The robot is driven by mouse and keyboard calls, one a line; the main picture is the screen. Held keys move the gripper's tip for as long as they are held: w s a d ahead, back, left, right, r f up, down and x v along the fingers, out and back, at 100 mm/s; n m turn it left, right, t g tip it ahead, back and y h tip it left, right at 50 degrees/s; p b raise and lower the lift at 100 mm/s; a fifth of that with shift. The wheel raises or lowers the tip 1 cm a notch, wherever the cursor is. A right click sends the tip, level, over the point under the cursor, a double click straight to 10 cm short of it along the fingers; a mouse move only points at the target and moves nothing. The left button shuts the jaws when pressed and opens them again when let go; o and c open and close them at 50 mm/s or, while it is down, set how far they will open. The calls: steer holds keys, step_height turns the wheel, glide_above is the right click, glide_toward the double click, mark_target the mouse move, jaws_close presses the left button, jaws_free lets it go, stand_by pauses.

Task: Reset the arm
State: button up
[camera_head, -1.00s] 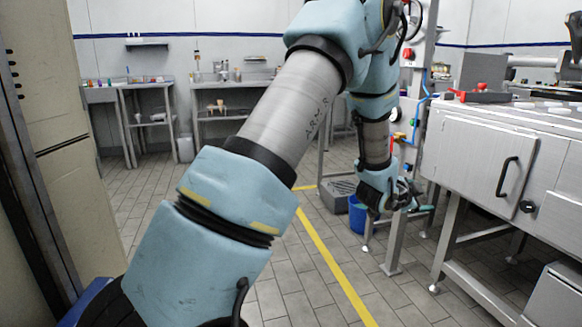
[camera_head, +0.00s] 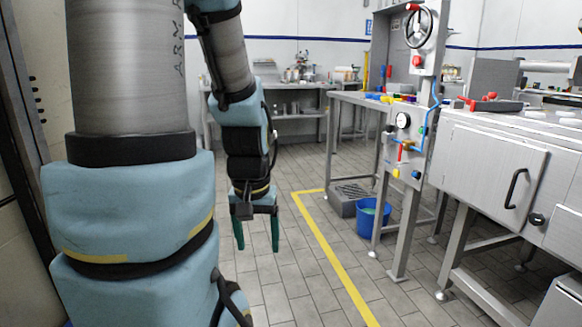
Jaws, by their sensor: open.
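My gripper (camera_head: 257,243) hangs at the end of my blue and grey arm, left of the middle of the head view. Its two green fingers point down and stand apart, with nothing between them. It hangs in front of the tiled floor, clear of the furniture. My upper arm rises upright at the left of the picture and hides part of the room behind it.
A valve panel (camera_head: 404,145) on a metal stand and a steel cabinet (camera_head: 490,165) are on the right. A blue bucket (camera_head: 371,219) stands on the floor by a grey crate (camera_head: 348,200). A back table (camera_head: 290,88) holds small items. Tiled floor around the yellow line (camera_head: 335,262) is clear.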

step_height(320, 180, up, 21)
steer(key=p, duration=1.9)
steer(key=shift+p, duration=0.3)
steer(key=shift+c, duration=0.3)
